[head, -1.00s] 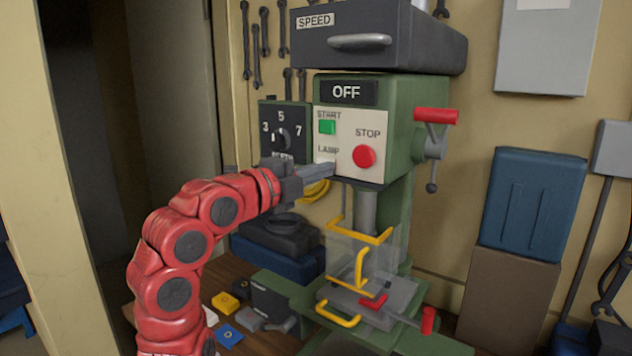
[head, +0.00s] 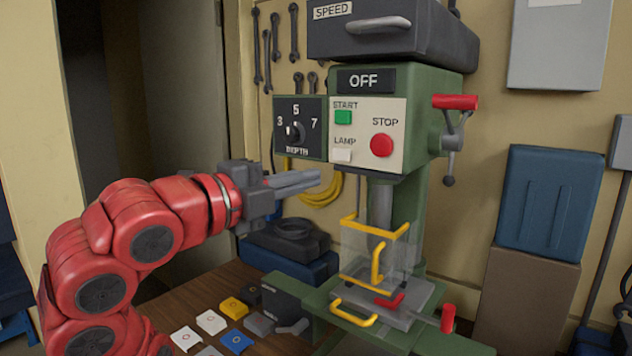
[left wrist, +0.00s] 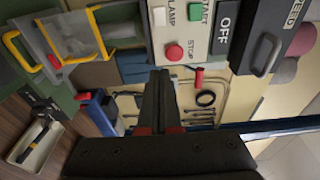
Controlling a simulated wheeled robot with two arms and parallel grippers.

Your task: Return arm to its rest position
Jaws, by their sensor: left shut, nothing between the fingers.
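My left gripper (head: 298,180) is shut and empty, at the end of my red arm (head: 150,235). It points right, in the air below the lamp button (head: 342,156) and apart from the drill press panel (head: 363,112). In the left wrist view its dark closed fingers (left wrist: 158,100) reach up the middle. The green drill press (head: 430,110) shows an OFF display (head: 366,80), a green start button (head: 343,117), a red stop button (head: 381,145) and a depth dial (head: 295,131). My right gripper is in neither view now.
A clear guard with yellow handles (head: 376,262) stands over the press table. Several coloured square pieces, one yellow (head: 234,307) and one blue (head: 236,342), lie on the wooden bench (head: 195,292). A blue case (head: 553,200) stands at the right.

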